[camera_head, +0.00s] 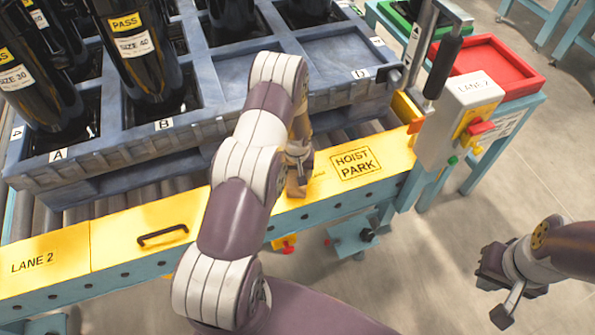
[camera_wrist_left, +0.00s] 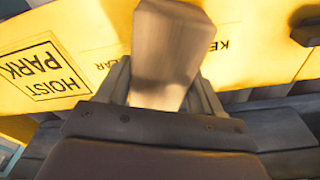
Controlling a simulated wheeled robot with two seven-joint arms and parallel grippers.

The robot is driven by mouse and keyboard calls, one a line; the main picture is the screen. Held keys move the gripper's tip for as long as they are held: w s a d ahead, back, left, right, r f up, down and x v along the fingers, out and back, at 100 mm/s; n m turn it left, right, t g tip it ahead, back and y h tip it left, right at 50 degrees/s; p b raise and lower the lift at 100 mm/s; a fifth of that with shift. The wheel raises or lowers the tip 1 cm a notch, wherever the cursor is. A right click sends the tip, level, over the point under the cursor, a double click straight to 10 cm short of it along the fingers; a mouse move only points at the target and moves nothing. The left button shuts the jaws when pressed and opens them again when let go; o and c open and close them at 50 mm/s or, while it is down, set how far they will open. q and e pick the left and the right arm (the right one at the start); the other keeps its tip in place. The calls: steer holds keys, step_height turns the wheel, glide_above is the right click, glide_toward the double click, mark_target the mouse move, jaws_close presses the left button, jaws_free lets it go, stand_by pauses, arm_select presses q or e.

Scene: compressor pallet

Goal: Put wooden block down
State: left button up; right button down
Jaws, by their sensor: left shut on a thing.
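The wooden block (camera_head: 297,187) is a small tan piece in the head view, low at the yellow rail beside the HOIST PARK marking. In the left wrist view the block (camera_wrist_left: 168,50) fills the upper middle, between the two fingers. My left gripper (camera_head: 298,163) is shut on it, partly hidden behind my own arm. I cannot tell whether the block touches the rail. My right gripper (camera_head: 506,285) hangs over the floor at the right, away from the block; its jaw opening is unclear.
The yellow rail (camera_head: 145,215) has a black handle. Behind it stands a blue pallet (camera_head: 345,68) with black cylinders in its left pockets. A control box (camera_head: 462,115) with a lever stands to the right. A red tray (camera_head: 497,65) lies beyond it.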

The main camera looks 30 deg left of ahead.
arm_select(q)
steer(key=shift+f, duration=0.15)
steer(key=o, duration=1.2)
